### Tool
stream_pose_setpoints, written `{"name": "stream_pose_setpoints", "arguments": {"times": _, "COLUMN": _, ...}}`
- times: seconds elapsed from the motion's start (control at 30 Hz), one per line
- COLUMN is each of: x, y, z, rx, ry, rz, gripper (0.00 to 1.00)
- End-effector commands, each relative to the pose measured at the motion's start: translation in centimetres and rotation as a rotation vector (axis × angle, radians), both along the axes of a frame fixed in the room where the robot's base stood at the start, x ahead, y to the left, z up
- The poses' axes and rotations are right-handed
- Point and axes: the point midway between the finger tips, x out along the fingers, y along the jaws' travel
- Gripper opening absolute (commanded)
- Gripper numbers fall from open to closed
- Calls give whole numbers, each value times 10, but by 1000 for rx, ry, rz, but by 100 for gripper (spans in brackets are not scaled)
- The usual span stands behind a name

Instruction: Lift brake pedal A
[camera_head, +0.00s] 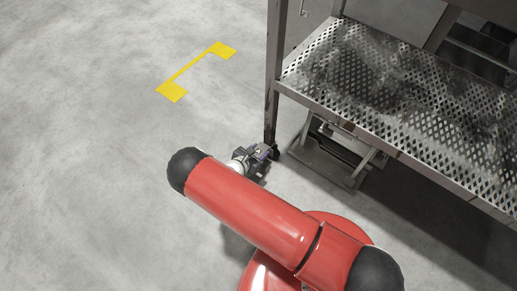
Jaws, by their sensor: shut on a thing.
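My gripper (262,156) is low near the floor, at the foot of the platform's near-left leg (271,115). It is shut on a small dark part at the leg's caster (275,152), which I take to be brake pedal A. The pedal is mostly hidden by the gripper, and its outline and tilt are too small to tell. My red arm reaches to it from the lower right.
A metal platform with a perforated, stained deck (400,95) stands at the upper right, its edge close to my arm. A lower frame (330,160) sits beneath it. Yellow floor marking (195,70) lies at the upper left. The floor (80,170) on the left is clear.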

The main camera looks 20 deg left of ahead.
Motion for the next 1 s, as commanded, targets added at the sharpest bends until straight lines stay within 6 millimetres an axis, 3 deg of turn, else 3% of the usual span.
{"name": "stream_pose_setpoints", "arguments": {"times": 0.73, "x": 1, "y": 0, "z": 4, "rx": 40, "ry": 98, "rz": 1, "gripper": 3}}
{"name": "stream_pose_setpoints", "arguments": {"times": 0.77, "x": 1, "y": 0, "z": 4, "rx": 40, "ry": 98, "rz": 1, "gripper": 47}}
{"name": "stream_pose_setpoints", "arguments": {"times": 0.9, "x": 1, "y": 0, "z": 4, "rx": 40, "ry": 97, "rz": 1, "gripper": 65}}
{"name": "stream_pose_setpoints", "arguments": {"times": 1.0, "x": 1, "y": 0, "z": 4, "rx": 39, "ry": 96, "rz": 0, "gripper": 65}}
